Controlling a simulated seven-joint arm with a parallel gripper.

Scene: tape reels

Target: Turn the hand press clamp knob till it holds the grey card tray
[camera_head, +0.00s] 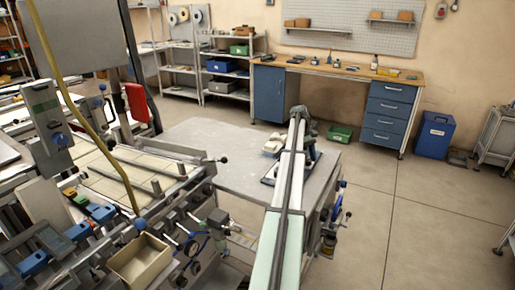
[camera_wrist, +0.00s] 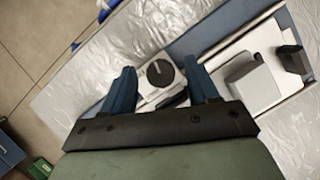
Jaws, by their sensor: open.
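In the wrist view a round black knob (camera_wrist: 160,73) sits on a small white and grey block, which I take for the hand press clamp. My gripper (camera_wrist: 160,66) is open, with its two blue fingers on either side of the knob and a gap to each side. I cannot tell how high the fingertips are above it. To the right in the wrist view is a light grey block-shaped thing (camera_wrist: 253,84) with a dark part; whether this is the grey card tray is unclear. In the head view my arm hides most of the press.
A worktable (camera_head: 205,150) with a pale covering lies under my arm, its left part mostly clear. White pieces (camera_head: 276,145) lie beside the arm. A machine with a beige bin (camera_head: 140,262) stands at left. A green crate (camera_head: 340,133) is on the floor behind.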

